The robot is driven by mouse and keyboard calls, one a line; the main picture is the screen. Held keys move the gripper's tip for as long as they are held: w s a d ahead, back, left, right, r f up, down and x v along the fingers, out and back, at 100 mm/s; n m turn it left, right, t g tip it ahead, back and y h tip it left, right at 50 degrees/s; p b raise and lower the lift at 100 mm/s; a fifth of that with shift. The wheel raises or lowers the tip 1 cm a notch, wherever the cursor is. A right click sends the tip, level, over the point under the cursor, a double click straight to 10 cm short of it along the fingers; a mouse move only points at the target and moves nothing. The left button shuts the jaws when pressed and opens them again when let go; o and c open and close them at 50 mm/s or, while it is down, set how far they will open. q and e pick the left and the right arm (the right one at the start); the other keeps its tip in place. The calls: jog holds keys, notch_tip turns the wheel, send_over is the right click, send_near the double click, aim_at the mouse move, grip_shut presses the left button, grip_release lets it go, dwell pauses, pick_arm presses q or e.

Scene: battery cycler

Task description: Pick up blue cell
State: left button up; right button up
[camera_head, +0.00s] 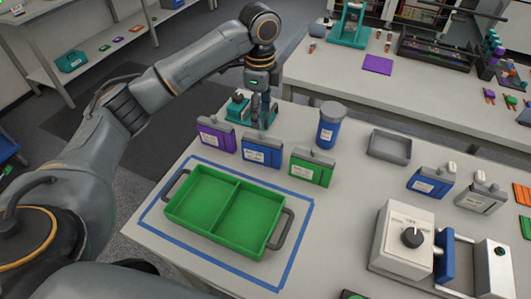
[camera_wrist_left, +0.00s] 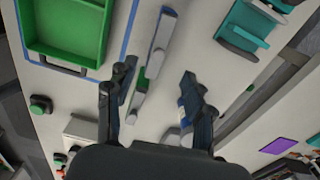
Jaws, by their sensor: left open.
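The blue cell (camera_head: 262,151) stands upright on the table behind the green tray, between a purple cell (camera_head: 215,135) and a green cell (camera_head: 312,168). A second blue cell (camera_head: 430,182) stands farther right, beside a grey cell (camera_head: 481,196). My left gripper (camera_head: 262,118) is open and empty, pointing down behind the first blue cell, near a teal fixture (camera_head: 238,108). In the left wrist view its spread fingers (camera_wrist_left: 157,76) show. The blue cell (camera_wrist_left: 158,45) seems to lie past the fingertips there. My right gripper is in neither view.
The two-compartment green tray (camera_head: 236,183) sits empty inside a blue tape outline. A blue canister (camera_head: 331,125) stands behind the green cell. A grey tray (camera_head: 389,147) and a boxy device with a knob (camera_head: 403,236) are to the right. Another table (camera_head: 430,88) stands behind.

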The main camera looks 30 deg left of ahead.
aim_at(262, 147)
pick_arm(q)
notch_tip(262, 147, down, 8)
jog(key=shift+f+p, duration=0.25)
jog(key=shift+p, duration=0.55)
notch_tip(262, 147, down, 4)
jog(key=shift+s+d+f+p, duration=0.1)
jog(key=shift+p, duration=0.8)
jog(key=shift+f, duration=0.55)
grip_shut()
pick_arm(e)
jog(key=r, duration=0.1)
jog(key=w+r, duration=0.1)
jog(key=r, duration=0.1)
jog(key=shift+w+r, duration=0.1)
pick_arm(q)
jog(key=shift+r, duration=0.15)
